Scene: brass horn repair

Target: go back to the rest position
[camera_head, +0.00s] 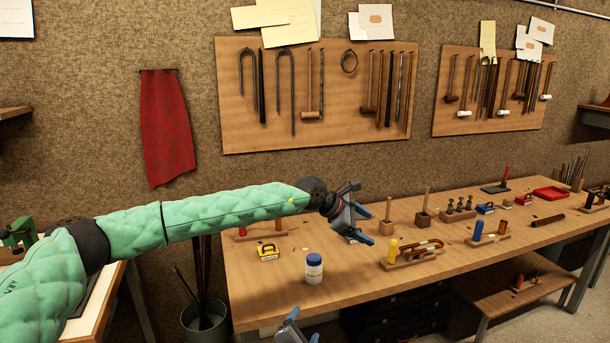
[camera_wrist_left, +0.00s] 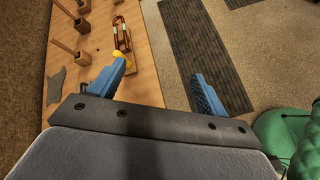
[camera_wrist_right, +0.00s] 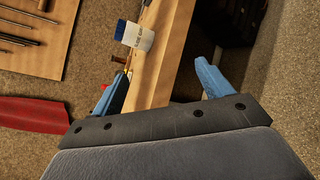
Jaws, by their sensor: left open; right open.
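My left gripper (camera_head: 366,224) is open and empty above the workbench, at the end of the green padded arm that comes in from the left. In the left wrist view its blue fingers (camera_wrist_left: 159,70) stand apart with bench edge and floor beyond. My right gripper (camera_head: 303,329) shows only partly at the bottom edge of the head view, in front of the bench. In the right wrist view its blue fingers (camera_wrist_right: 162,68) are apart with nothing between them. The rest of the right arm is out of the head view.
The wooden workbench (camera_head: 350,286) holds a white jar (camera_head: 314,269) near its front left, a yellow block (camera_head: 268,252), and a rack with a yellow handle (camera_head: 392,252). Pegboards with tools (camera_head: 232,118) and a red cloth (camera_head: 167,130) hang behind. A bucket (camera_head: 205,325) stands left of the bench.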

